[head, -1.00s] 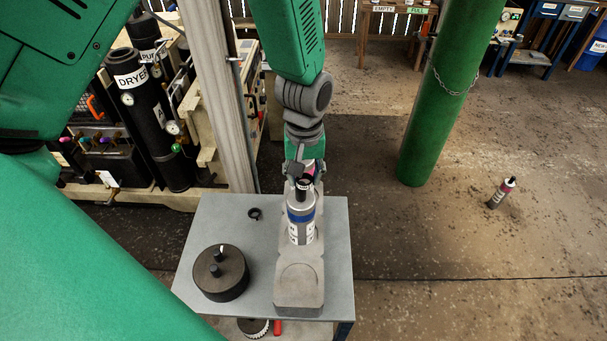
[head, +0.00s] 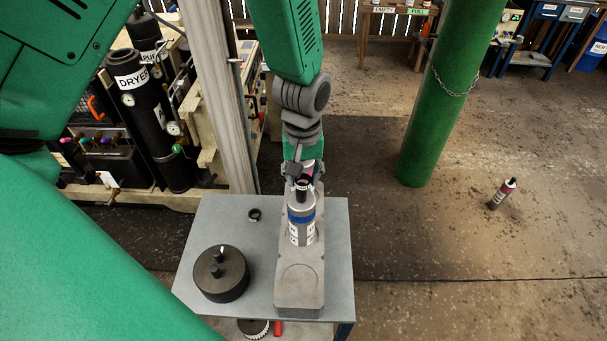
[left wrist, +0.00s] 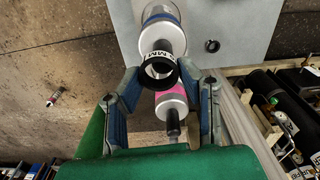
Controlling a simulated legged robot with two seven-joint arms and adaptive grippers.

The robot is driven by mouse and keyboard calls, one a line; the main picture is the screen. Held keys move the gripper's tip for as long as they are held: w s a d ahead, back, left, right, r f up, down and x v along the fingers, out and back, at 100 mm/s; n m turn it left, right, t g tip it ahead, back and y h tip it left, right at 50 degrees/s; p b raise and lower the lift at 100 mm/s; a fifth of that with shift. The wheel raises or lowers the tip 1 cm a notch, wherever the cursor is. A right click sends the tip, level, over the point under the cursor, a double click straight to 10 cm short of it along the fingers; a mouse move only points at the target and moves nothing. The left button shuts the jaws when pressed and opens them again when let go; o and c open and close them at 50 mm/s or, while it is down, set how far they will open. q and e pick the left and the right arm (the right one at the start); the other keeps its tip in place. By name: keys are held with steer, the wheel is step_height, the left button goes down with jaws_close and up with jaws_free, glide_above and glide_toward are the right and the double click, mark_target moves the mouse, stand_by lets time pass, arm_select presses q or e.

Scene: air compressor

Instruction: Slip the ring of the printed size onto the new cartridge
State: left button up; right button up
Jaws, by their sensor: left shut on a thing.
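My left gripper (left wrist: 160,82) is shut on a black ring (left wrist: 159,71) with a white label; the letters MM can be read, but the number cannot. A silver cartridge with a blue band (head: 302,222) stands upright on the grey stand, and its top also shows in the left wrist view (left wrist: 162,36). The ring is at the cartridge's top end by its dark neck; I cannot tell whether it is around it. A pink-banded cartridge (left wrist: 171,103) stands behind, partly hidden by the gripper. A second black ring (head: 254,215) lies on the table. My right gripper is out of view.
The stand has an empty round recess (head: 299,280) in front. A post stands behind the table.

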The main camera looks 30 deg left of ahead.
mark_target(301, 192)
arm_select(q)
steer(key=shift+a+f, duration=0.1)
steer(key=shift+a, duration=0.5)
steer(key=shift+d, duration=0.35)
steer(key=shift+f+b, duration=1.5)
steer(key=shift+f, duration=1.15)
steer(key=o, duration=0.9)
